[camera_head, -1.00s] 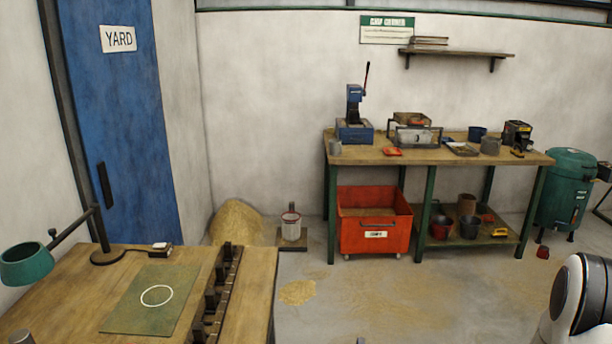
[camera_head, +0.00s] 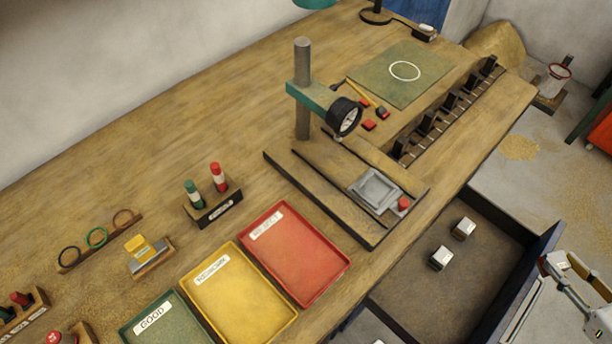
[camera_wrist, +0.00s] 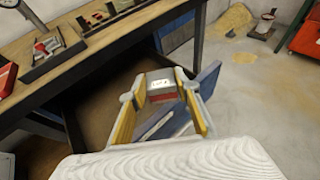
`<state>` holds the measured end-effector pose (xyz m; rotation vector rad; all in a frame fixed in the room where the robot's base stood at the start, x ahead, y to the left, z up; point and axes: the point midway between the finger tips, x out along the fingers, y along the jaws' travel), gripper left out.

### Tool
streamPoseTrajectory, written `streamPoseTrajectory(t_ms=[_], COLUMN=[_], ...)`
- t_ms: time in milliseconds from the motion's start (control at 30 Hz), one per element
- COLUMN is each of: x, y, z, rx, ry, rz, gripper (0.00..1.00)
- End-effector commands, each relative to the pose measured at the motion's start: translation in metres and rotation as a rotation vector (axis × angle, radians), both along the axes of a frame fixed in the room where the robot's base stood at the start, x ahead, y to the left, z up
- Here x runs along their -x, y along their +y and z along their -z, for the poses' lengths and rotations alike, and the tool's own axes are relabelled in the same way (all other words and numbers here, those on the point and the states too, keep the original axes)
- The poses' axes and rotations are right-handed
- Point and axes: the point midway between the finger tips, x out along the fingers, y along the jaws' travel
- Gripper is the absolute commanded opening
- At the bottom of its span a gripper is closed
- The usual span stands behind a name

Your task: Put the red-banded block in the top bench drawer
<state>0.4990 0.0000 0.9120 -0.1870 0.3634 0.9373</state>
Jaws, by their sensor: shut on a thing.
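My gripper (camera_wrist: 162,100) is shut on the red-banded block (camera_wrist: 162,88), which has a pale top and a red band low on its side. In the head view my gripper (camera_head: 568,268) is at the right edge, to the right of the open bench drawer (camera_head: 410,290), by its dark blue front panel; its height above the drawer is hard to judge. The drawer is pulled out from under the bench. Two small silver blocks, one (camera_head: 463,228) and another (camera_head: 441,258), lie on its floor with bare space around them.
A slotted rack (camera_head: 445,112) runs near the bench edge. The drawer's raised walls stand close to my gripper.

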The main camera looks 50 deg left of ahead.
Motion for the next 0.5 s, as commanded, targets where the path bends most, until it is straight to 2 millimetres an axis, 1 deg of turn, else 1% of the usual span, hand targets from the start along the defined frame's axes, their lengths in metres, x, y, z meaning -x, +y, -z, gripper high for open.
streamPoseTrajectory(t_ms=[33, 267, 500], x=[-0.001, -0.001, 0.000], y=[0.000, 0.000, 0.000], z=[-0.007, -0.039, -0.077], rx=[0.000, 0.001, 0.003], ry=[-0.005, -0.007, -0.007], rz=[0.000, 0.000, 0.000], gripper=[0.00, 0.00, 0.00])
